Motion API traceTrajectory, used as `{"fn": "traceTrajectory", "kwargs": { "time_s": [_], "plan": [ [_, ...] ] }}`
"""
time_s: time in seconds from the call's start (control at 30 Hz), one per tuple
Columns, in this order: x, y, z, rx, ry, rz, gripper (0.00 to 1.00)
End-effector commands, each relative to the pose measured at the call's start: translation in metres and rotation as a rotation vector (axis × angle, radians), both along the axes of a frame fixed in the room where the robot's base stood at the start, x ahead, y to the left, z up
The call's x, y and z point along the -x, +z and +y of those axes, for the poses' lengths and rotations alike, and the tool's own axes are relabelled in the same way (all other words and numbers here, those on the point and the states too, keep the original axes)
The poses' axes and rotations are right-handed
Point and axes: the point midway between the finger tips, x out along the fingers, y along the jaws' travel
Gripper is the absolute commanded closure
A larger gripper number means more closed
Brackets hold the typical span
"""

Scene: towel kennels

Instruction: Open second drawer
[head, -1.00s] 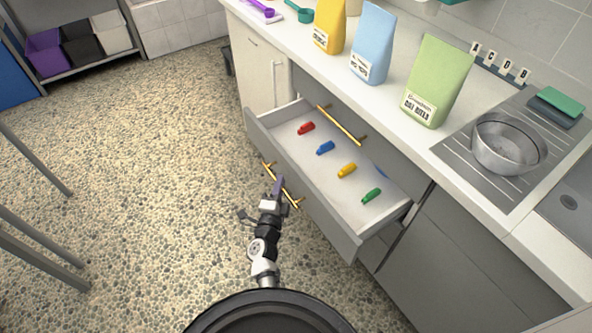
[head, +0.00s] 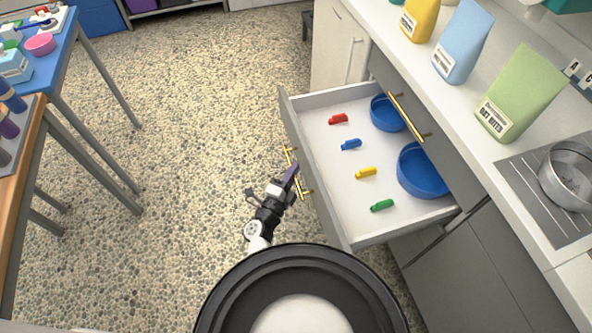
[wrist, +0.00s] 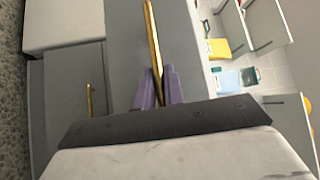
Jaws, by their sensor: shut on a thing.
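The second drawer (head: 331,213) is pulled out well beyond the counter front, below an upper drawer that is shut. Its front carries a gold bar handle (head: 289,157), which also runs down the wrist view (wrist: 153,45). My gripper (head: 293,174) is at this handle, with its purple fingers (wrist: 158,90) shut around the bar in the wrist view. Inside the drawer lie a red clip (head: 338,119), a blue clip (head: 351,144), a yellow clip (head: 366,172) and a green clip (head: 382,205). Two blue round containers (head: 422,172) sit at the back.
The upper drawer's gold handle (head: 408,115) overhangs the open drawer. Several bags, including a green one (head: 518,95), and a metal pot (head: 570,175) stand on the counter. A blue table (head: 58,58) is at left. The floor (head: 200,120) between is clear.

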Motion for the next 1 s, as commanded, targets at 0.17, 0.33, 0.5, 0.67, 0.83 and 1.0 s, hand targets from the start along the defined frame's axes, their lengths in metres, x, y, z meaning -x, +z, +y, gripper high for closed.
{"fn": "traceTrajectory", "kwargs": {
  "time_s": [0.17,0.33,0.5,0.67,0.83,1.0],
  "plan": [
    [-0.001,0.0012,0.0007,0.0,0.002,-0.002,1.0],
    [-0.0009,0.0009,0.0004,0.0,0.001,-0.002,0.68],
    [-0.0006,0.0005,0.0001,0.0,0.001,-0.001,0.67],
    [-0.0005,0.0003,-0.0002,0.0,0.0,-0.001,0.67],
    [-0.0007,-0.0004,-0.0012,0.0,0.0,0.0,0.67],
    [-0.0014,-0.0019,-0.0035,0.0,-0.001,0.0,0.67]
  ]
}}
